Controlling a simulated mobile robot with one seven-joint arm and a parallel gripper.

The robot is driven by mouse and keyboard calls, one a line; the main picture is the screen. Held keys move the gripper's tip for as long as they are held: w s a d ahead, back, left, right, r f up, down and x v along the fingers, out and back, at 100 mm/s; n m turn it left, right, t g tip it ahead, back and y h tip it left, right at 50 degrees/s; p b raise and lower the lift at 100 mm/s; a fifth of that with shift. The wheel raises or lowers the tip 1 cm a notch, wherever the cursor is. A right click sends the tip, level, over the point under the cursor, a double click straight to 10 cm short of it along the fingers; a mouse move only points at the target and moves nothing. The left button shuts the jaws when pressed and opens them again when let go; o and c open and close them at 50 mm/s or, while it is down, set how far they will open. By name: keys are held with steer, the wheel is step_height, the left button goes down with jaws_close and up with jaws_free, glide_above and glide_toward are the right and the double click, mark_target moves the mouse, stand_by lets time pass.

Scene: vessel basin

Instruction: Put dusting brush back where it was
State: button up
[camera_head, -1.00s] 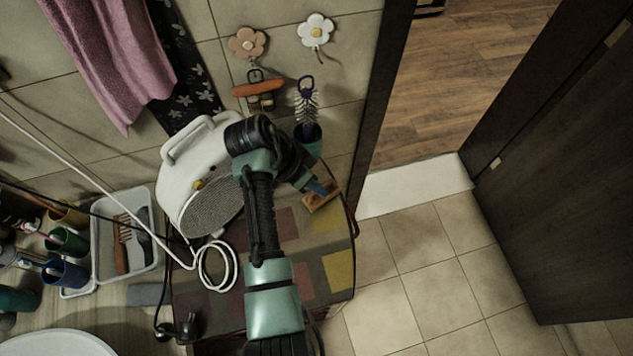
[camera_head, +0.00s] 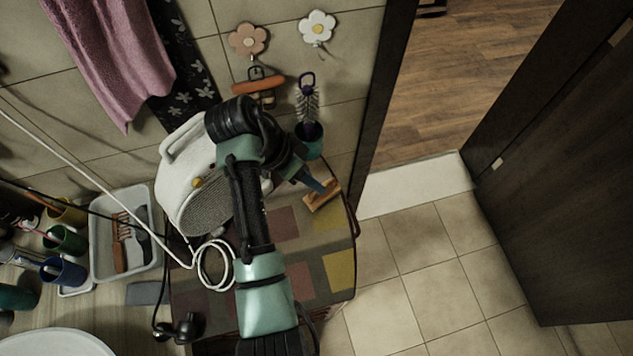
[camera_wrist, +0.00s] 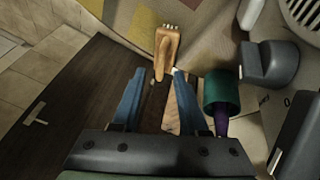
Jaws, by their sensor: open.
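A small wooden brush (camera_head: 321,197) with a tan body stands or lies at the right edge of the patterned cover beside the heater; I take it to be the dusting brush. In the wrist view the brush (camera_wrist: 168,45) has short pale bristles at its far end, and its narrow end points toward me. My gripper (camera_wrist: 158,74) is open, its two blue fingers on either side of that narrow end in the picture. I cannot tell whether they touch it. In the head view my gripper (camera_head: 317,186) is right at the brush, partly covering it.
A teal cup (camera_head: 308,143) with a purple-handled bristle brush (camera_head: 307,92) stands close behind. An orange-brown item (camera_head: 258,87) hangs from a flower hook (camera_head: 248,39). A white heater (camera_head: 185,165) and its cord stand left. Open floor lies right.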

steer(key=p+v, duration=0.2)
steer(key=v, duration=0.6)
steer(key=shift+s+a, duration=0.1)
steer(key=w+d+r+n+t+y, duration=0.1)
steer(key=w+r+t, duration=0.3)
steer(key=r, duration=0.5)
steer(key=w+d+r+n+t+y, duration=0.15)
steer(key=w+r+t, duration=0.3)
steer(key=r, duration=0.45)
steer(key=w+d+r+n+t+y, duration=0.15)
steer(key=w+r+t, duration=0.25)
steer(key=r, duration=0.4)
steer(key=s+d+r+n+t, duration=0.1)
steer(key=s+r+t, duration=0.15)
steer(key=r, duration=0.55)
steer(key=s+r+n+t, duration=0.15)
steer(key=r+t, duration=0.25)
steer(key=r, duration=0.4)
steer(key=s+d+r+n+t, duration=0.1)
steer(key=s+r+n+t, duration=0.2)
steer(key=s+r+t, duration=0.4)
steer(key=s+r, duration=0.7)
steer(key=shift+d+r, duration=0.2)
steer(key=shift+d, duration=0.05)
steer(key=shift+y, duration=0.4)
step_height(320, 180, down, 5)
steer(key=b, duration=0.5)
steer(key=shift+a+f, duration=0.1)
steer(key=shift+f, duration=0.1)
